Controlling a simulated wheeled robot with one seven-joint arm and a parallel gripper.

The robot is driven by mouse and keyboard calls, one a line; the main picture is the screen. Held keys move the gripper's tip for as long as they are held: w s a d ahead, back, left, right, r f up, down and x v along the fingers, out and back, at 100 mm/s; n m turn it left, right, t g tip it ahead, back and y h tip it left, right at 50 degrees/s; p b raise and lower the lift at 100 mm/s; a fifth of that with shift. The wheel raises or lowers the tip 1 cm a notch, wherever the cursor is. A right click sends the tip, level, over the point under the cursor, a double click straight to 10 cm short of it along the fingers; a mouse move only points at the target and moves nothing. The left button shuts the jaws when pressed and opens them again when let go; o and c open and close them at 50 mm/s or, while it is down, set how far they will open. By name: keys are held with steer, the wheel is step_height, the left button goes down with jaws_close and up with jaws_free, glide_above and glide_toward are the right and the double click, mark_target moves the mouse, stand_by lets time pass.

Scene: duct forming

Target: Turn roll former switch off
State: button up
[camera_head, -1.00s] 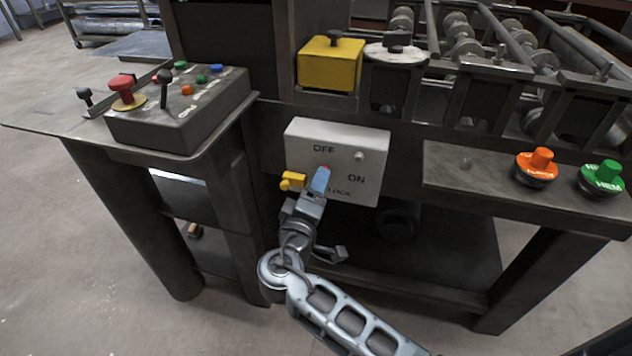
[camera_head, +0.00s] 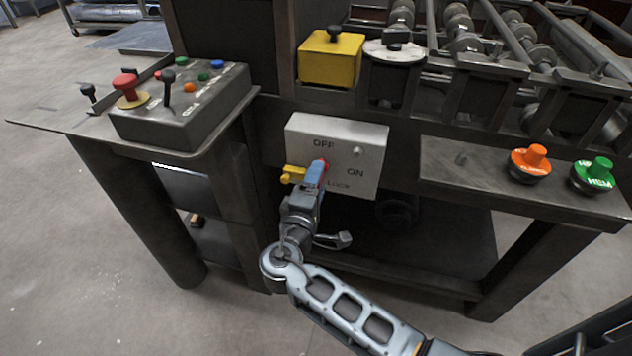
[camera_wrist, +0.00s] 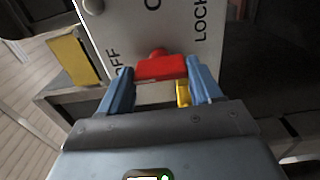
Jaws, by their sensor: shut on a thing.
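The roll former's switch box (camera_head: 365,181) is a pale grey panel on the front of the dark machine, marked OFF at top, ON at right and LOCK below. Its red switch handle (camera_wrist: 161,68) sits between the two blue fingers of my gripper (camera_wrist: 160,76) in the wrist view. In the head view my gripper (camera_head: 313,174) covers most of the handle, and only a bit of red (camera_head: 324,165) shows at the fingertips. My gripper is shut on the handle. The mark that the handle points to is hard to tell.
A yellow tab (camera_head: 292,174) sticks out just left of my fingers. A control box (camera_head: 185,115) with a red button stands on the left shelf. Orange (camera_head: 530,163) and green (camera_head: 594,175) buttons sit on the right ledge. Open floor lies in front.

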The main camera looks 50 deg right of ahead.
steer(key=o, duration=1.1)
steer(key=shift+c, duration=0.2)
steer(key=v, duration=0.7)
steer(key=shift+a, duration=0.4)
steer(key=shift+s, duration=0.15)
